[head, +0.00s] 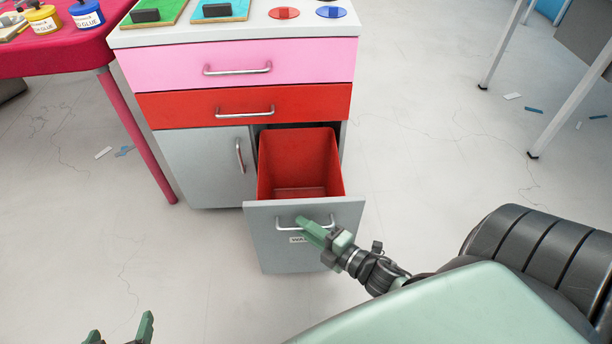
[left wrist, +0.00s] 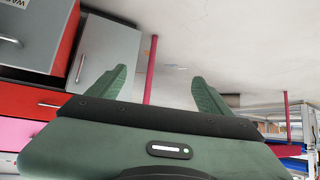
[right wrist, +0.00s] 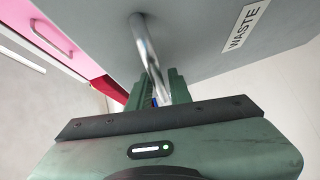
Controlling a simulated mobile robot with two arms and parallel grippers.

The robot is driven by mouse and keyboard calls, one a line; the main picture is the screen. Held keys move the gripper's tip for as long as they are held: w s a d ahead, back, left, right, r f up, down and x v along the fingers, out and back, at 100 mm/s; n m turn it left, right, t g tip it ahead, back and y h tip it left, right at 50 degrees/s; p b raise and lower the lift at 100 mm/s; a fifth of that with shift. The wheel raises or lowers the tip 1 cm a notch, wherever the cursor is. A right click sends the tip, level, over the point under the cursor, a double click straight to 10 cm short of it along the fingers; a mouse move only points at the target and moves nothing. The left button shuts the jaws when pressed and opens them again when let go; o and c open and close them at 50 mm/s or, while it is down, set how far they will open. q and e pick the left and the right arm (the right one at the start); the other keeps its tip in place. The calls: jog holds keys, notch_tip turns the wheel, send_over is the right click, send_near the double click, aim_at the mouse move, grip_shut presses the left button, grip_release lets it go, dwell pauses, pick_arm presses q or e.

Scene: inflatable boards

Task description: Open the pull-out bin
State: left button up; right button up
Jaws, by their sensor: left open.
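The pull-out bin stands out from the cabinet, its empty red container (head: 300,165) showing behind a grey front panel (head: 285,255). The panel bears a metal bar handle (head: 290,222) and a label that reads WASTE in the right wrist view (right wrist: 247,25). My right gripper (head: 308,226) is at the handle; in the right wrist view its fingers lie close together with the handle bar (right wrist: 148,55) between them, shut on it. My left gripper (head: 120,335) is low at the left, away from the bin. It is open and empty in the left wrist view (left wrist: 158,85).
The cabinet has a pink drawer (head: 300,62), a red drawer (head: 310,97) and a grey door (head: 205,165), all shut. A pink table (head: 60,50) with glue pots stands at the left. The floor in front is clear apart from small scraps at the sides.

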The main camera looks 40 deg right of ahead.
jog(key=shift+s, duration=0.1)
pick_arm(q)
jog(key=s+a+f+g+p, duration=0.1)
jog(key=s+a+f+g, duration=0.1)
jog(key=s, duration=0.3)
jog(key=shift+s+f+g+y, duration=0.25)
jog(key=shift+f+g+y, duration=0.15)
jog(key=shift+f+g, duration=0.25)
pick_arm(e)
jog(key=v, duration=0.7)
jog(key=shift+s, duration=0.3)
pick_arm(q)
jog(key=shift+d, duration=0.1)
pick_arm(e)
jog(key=shift+d, duration=0.15)
